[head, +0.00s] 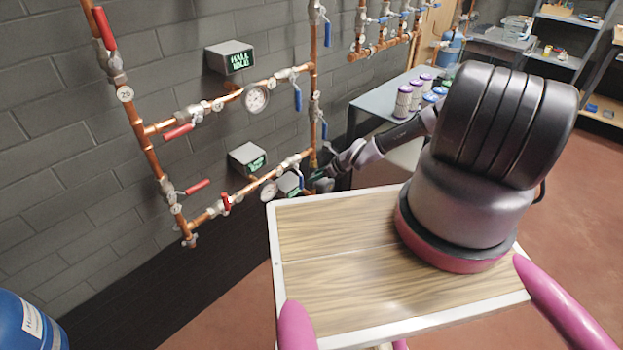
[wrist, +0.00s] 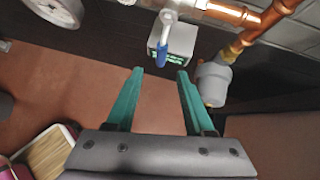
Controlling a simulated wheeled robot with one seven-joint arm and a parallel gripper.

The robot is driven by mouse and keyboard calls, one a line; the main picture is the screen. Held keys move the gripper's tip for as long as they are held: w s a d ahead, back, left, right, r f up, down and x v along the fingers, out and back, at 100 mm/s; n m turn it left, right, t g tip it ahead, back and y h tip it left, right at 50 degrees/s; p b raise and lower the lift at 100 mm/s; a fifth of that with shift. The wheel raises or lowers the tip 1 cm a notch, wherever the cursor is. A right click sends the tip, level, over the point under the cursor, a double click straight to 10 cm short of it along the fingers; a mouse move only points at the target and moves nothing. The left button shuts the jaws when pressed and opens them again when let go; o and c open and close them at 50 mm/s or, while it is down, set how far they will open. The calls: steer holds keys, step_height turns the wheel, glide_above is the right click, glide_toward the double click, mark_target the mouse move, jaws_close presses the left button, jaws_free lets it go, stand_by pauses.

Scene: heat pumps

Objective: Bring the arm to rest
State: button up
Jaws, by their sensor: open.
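My gripper (wrist: 154,82) is open in the wrist view, its two green fingers apart with nothing between them. Past the fingertips are a blue valve handle (wrist: 161,50) and a grey box with a green display (wrist: 175,42). In the head view my arm reaches away toward the wall pipes, and my gripper (head: 318,182) is small and partly hidden near the lower right pipe corner. I cannot tell there whether it touches the pipework.
Copper pipes (head: 149,150) with red and blue valve handles and gauges (head: 256,98) run along the block wall. A grey table (head: 372,102) with several canisters (head: 403,101) stands beyond my arm. A blue tank (head: 25,325) is at the lower left. Red floor (head: 575,215) is open at right.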

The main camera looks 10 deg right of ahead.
stand_by(0.4)
steer(key=s+d+r+n+g+h, duration=0.1)
steer(key=d+r+n+h, duration=0.3)
steer(key=r, duration=1)
steer(key=s+d+r+n+g+y, duration=0.15)
steer(key=r+n, duration=0.55)
steer(key=r, duration=0.7)
steer(key=s+d+r+n+h, duration=0.1)
steer(key=d+r+n+h, duration=0.3)
steer(key=r, duration=1.1)
steer(key=s+a+r+n+t, duration=0.1)
steer(key=s+r+n, duration=0.1)
steer(key=s+r, duration=0.45)
steer(key=s+a+r+n+t, duration=0.15)
steer(key=s+r, duration=0.25)
steer(key=r, duration=0.6)
steer(key=s+r+n+y, duration=0.1)
steer(key=s+r, duration=0.3)
steer(key=s, duration=0.4)
steer(key=s+r+n+t+y, duration=0.1)
steer(key=s+r+n, duration=0.2)
steer(key=s, duration=0.5)
steer(key=shift+s+a+r, duration=0.3)
steer(key=shift+r, duration=0.55)
